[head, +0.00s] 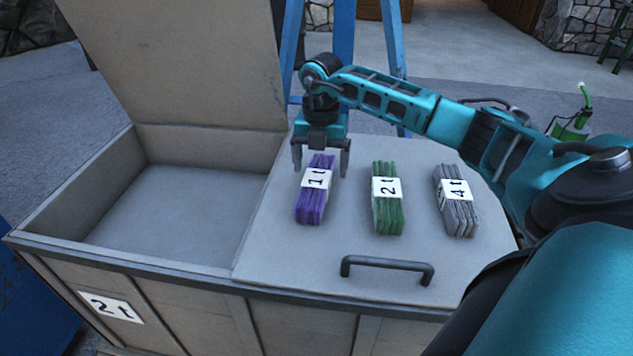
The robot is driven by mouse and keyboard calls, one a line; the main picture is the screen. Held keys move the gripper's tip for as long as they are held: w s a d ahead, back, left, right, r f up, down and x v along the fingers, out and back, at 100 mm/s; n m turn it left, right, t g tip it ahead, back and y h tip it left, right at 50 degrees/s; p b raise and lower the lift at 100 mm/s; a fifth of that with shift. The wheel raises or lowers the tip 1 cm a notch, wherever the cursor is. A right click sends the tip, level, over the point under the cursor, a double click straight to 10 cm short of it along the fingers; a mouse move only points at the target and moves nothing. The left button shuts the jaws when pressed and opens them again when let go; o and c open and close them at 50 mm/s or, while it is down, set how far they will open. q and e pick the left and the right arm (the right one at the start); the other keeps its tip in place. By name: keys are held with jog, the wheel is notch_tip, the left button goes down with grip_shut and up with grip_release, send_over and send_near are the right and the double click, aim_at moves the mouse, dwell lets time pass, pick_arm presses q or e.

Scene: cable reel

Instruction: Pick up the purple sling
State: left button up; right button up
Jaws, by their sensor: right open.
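The purple sling (311,204) is a folded bundle with a white label reading "1 t". It lies on the closed right part of the crate's lid (348,240). My right gripper (320,168) is over the far end of the purple sling, pointing down. Its jaws are open, one finger on each side of the bundle in the picture. Whether the fingertips reach down beside the sling or are still above it, I cannot tell. My left gripper is not in view.
A green sling (388,216) labelled "2 t" and a grey sling (459,215) labelled "4 t" lie to the right. A black handle (388,262) stands at the lid's front. The crate's left compartment (175,215) is open and empty. A blue ladder (342,30) stands behind.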

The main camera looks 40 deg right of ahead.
aim_at(316, 177)
jog(key=f, duration=0.3)
jog(key=f+b, duration=0.1)
jog(key=f, duration=0.1)
jog(key=shift+w+a+f, duration=0.1)
jog(key=shift+w+a, duration=0.1)
jog(key=shift+a, duration=0.15)
jog(key=c, duration=1.3)
